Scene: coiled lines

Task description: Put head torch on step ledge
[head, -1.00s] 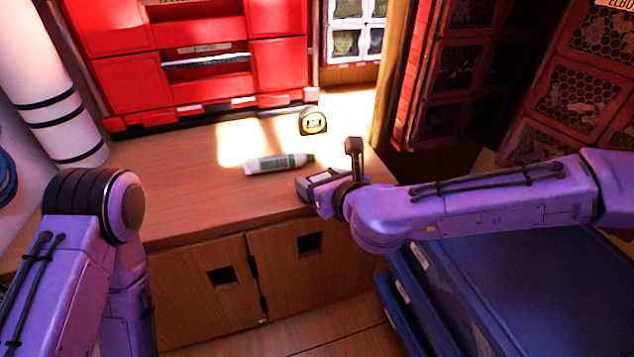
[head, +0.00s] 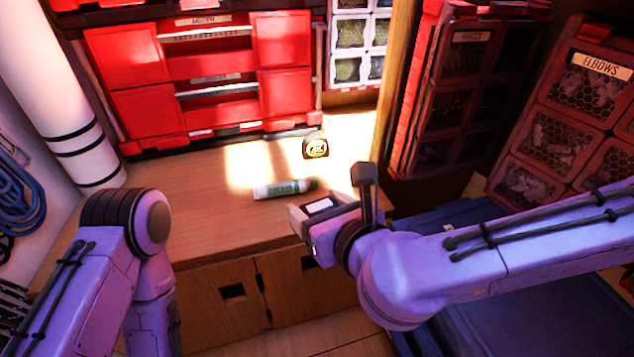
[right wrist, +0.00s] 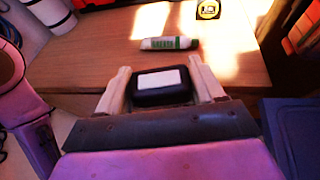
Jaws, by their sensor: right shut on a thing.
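My right gripper (right wrist: 163,88) is shut on a small dark block with a white face, which looks like the head torch (right wrist: 160,84). In the right wrist view the block sits between the two pale fingers. In the head view the right gripper (head: 325,212) and the torch (head: 320,206) are at the front right edge of the wooden counter, to the right of and nearer than a white and green tube. Whether the torch touches the counter I cannot tell. My left arm shows at the left, but its gripper is out of view. I cannot identify the step ledge with certainty.
The wooden counter (head: 215,212) holds the tube (head: 282,189) and a black and yellow tape measure (head: 315,146). Red drawers (head: 205,80) stand behind. Dark blue stepped surfaces (head: 560,290) lie at lower right, partly behind my arm. Mesh-fronted bins (head: 585,90) stand at right.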

